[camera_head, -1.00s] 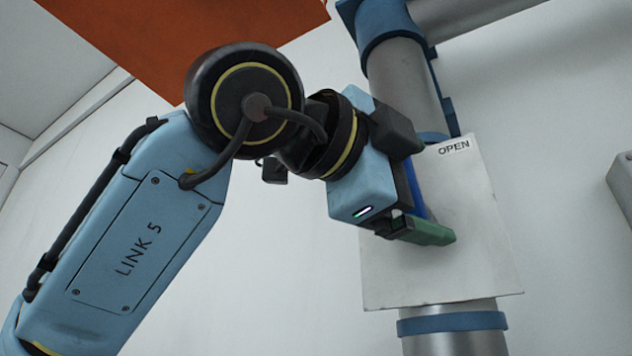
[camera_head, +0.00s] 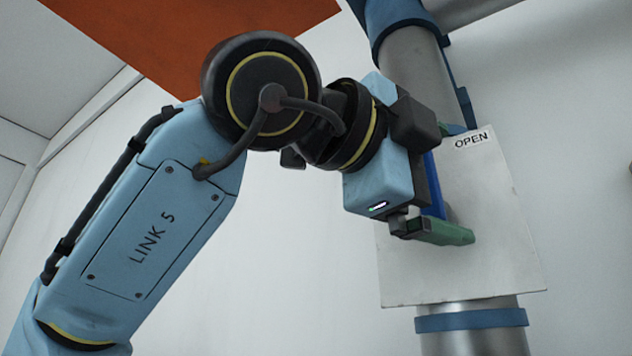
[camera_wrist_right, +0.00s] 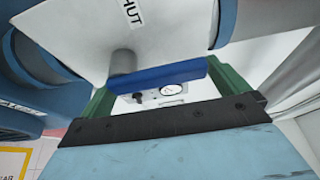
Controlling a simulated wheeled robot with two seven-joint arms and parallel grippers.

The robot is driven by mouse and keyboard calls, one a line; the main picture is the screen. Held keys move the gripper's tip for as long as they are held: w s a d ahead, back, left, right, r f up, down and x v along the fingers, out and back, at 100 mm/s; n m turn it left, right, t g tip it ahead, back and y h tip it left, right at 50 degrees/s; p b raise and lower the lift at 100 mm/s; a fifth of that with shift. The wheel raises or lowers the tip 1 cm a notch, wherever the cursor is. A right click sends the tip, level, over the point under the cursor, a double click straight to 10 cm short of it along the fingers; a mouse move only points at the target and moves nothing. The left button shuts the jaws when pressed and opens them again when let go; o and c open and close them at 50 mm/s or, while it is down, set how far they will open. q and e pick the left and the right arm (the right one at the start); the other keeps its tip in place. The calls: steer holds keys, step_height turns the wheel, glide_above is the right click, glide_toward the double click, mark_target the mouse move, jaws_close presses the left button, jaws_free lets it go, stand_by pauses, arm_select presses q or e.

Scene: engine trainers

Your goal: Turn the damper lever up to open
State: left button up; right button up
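The damper lever is a blue bar (camera_wrist_right: 160,76) on a grey post in front of a pale plate (camera_head: 500,245). In the head view, the blue lever (camera_head: 435,190) stands roughly upright, its upper end toward the OPEN label (camera_head: 471,139). My right gripper (camera_head: 448,186) is at the plate, its green fingers spread wide, one near the top and one near the bottom of the lever. In the right wrist view, the lever spans the gap between the fingers. Its right end meets or nearly meets one finger; contact is unclear. My left gripper is out of view.
The plate is mounted on a grey duct (camera_head: 470,342) with blue collars (camera_head: 470,319). The SHUT label (camera_wrist_right: 132,12) is partly cut off in the wrist view. An orange panel (camera_head: 190,35) is overhead. White wall lies right of the plate.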

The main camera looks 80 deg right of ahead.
steer(key=shift+w+a, duration=0.15)
steer(key=shift+w, duration=0.1)
steer(key=b+v, duration=0.2)
steer(key=v, duration=1.1)
steer(key=shift+s, duration=0.15)
steer(key=shift+r, duration=0.1)
